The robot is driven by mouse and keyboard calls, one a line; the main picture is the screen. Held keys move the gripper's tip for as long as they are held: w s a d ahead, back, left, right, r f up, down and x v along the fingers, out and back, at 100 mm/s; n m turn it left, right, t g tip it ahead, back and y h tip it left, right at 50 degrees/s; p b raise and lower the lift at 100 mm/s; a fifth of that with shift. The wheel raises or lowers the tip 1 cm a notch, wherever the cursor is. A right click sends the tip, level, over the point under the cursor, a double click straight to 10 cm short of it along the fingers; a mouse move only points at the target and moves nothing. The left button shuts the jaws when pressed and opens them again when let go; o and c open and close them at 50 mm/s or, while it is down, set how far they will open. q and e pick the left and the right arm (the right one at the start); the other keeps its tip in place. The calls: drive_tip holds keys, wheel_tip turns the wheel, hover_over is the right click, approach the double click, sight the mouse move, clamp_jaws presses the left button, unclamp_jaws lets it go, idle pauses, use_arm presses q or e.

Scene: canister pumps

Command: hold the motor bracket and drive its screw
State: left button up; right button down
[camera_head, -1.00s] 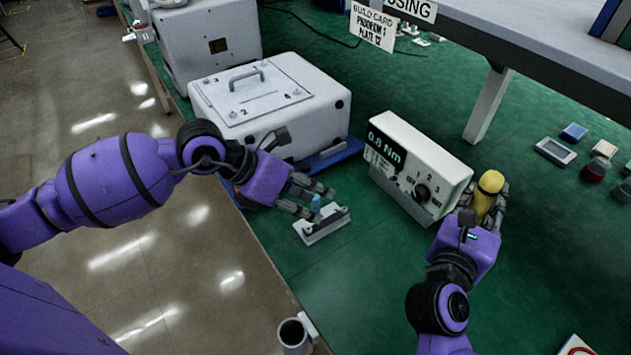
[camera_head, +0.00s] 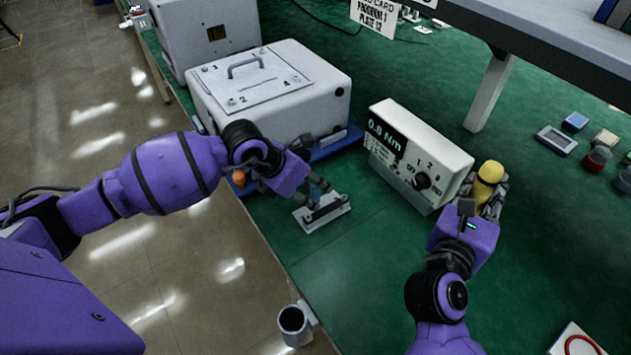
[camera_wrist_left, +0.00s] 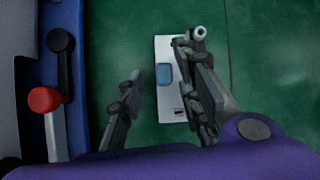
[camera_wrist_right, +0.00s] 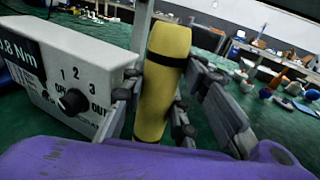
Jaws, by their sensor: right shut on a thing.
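A small pale plate (camera_head: 338,215) with a dark raised bar lies on the green bench; I cannot tell if it is the motor bracket. A small blue block (camera_wrist_left: 165,76) sits on the plate in the left wrist view. My left gripper (camera_head: 318,195) is over the plate with its fingers apart; in the left wrist view its fingers (camera_wrist_left: 162,75) are either side of the blue block, with nothing clamped. My right gripper (camera_head: 490,195) is shut on an upright yellow driver (camera_wrist_right: 165,85) with a black band. No screw can be made out.
A white 0.8 Nm controller box (camera_head: 420,155) stands just left of the yellow driver. A white housing with a numbered plate (camera_head: 300,110) sits on a blue tray behind my left gripper. A red-knobbed lever (camera_wrist_left: 45,100) is beside it. A grey cup (camera_head: 293,320) is at the bench edge.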

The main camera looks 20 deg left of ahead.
use_arm(q)
drive_tip(key=shift+w+d+f, duration=0.2)
drive_tip(key=shift+w+f, duration=0.05)
drive_tip(key=shift+f, duration=0.2)
clamp_jaws()
idle(0.3)
drive_tip(key=shift+o, duration=0.3)
unclamp_jaws()
